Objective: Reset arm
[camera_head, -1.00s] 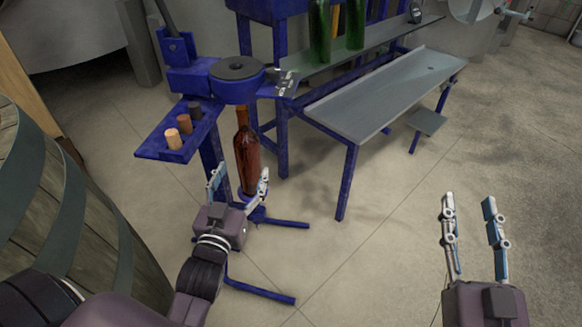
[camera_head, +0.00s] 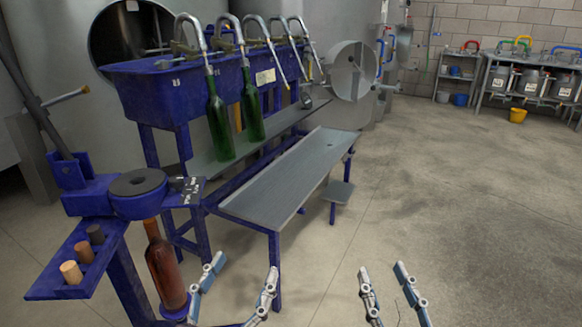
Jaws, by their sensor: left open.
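My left gripper (camera_head: 234,291) is open and empty at the bottom of the view, its fingers apart. It is just right of the brown bottle (camera_head: 166,268), which stands upright in the blue corking stand (camera_head: 137,205). My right gripper (camera_head: 390,294) is at the bottom right of centre, over open floor. Its fingers are spread apart with nothing between them. The arms behind both grippers are out of the picture.
A blue filler (camera_head: 160,93) with several spouts holds green bottles (camera_head: 218,128). A grey metal bench (camera_head: 290,179) stands before it. Shelves and a yellow bucket (camera_head: 517,115) are far right. The floor at right is clear.

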